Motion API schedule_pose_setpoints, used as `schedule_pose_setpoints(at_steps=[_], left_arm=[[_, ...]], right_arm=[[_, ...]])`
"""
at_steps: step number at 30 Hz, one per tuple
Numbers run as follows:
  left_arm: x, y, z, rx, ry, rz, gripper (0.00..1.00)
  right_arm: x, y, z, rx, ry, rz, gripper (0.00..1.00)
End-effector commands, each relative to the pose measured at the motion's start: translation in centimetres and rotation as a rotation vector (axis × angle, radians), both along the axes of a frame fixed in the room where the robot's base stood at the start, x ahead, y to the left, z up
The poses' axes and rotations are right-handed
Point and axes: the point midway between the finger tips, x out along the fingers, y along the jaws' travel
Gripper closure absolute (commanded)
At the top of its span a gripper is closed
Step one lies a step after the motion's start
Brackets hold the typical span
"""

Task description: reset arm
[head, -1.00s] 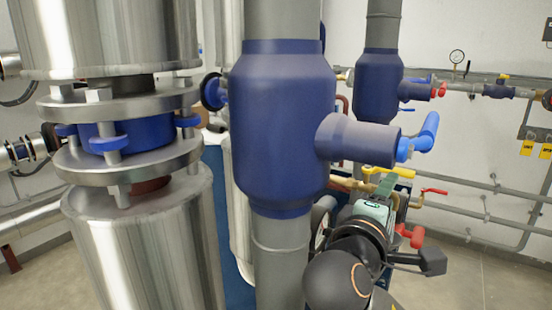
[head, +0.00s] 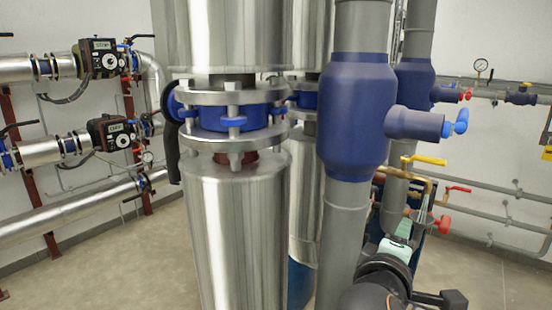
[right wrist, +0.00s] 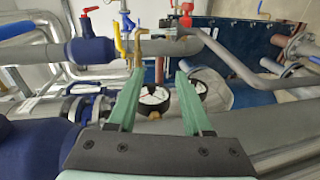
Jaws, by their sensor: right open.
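My right arm comes up from the bottom right of the head view. Its pale green gripper (head: 397,247) is partly hidden by the wrist and lies right of the grey pipe with the blue body. In the right wrist view the two green fingers of my right gripper (right wrist: 158,78) are spread apart with nothing held between them. A round white gauge (right wrist: 152,96) shows beyond and between the fingers. My left gripper is in neither view.
A metal-clad column (head: 235,235) with a blue flanged valve (head: 233,117) stands ahead. A blue pipe body (head: 352,115) stands close to my right arm. A yellow-handled valve (head: 424,160) and a red handle (head: 441,223) are nearby. Floor at left (head: 130,265) is clear.

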Motion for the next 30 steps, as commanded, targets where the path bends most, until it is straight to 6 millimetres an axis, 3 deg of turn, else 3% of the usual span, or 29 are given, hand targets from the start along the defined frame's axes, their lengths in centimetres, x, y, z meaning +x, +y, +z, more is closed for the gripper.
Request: schedule_pose_setpoints(at_steps=[1,8,12,18,24,30], left_arm=[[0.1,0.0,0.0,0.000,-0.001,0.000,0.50],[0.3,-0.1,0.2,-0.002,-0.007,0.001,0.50],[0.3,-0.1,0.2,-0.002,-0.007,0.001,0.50],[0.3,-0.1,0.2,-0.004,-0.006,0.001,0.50],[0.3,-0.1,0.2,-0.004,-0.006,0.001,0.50],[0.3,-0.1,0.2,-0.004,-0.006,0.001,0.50]], right_arm=[[-0.2,0.0,-2.2,0.048,0.038,0.013,0.50],[-2.9,-0.1,-12.8,0.343,0.202,0.040,0.50],[-6.4,-0.1,-19.4,0.557,0.308,0.007,0.50],[-13.1,-0.2,-27.0,0.851,0.434,-0.109,0.50],[-19.8,-0.3,-31.5,1.076,0.516,-0.267,0.50],[-25.7,-0.6,-33.8,1.239,0.563,-0.432,0.50]])
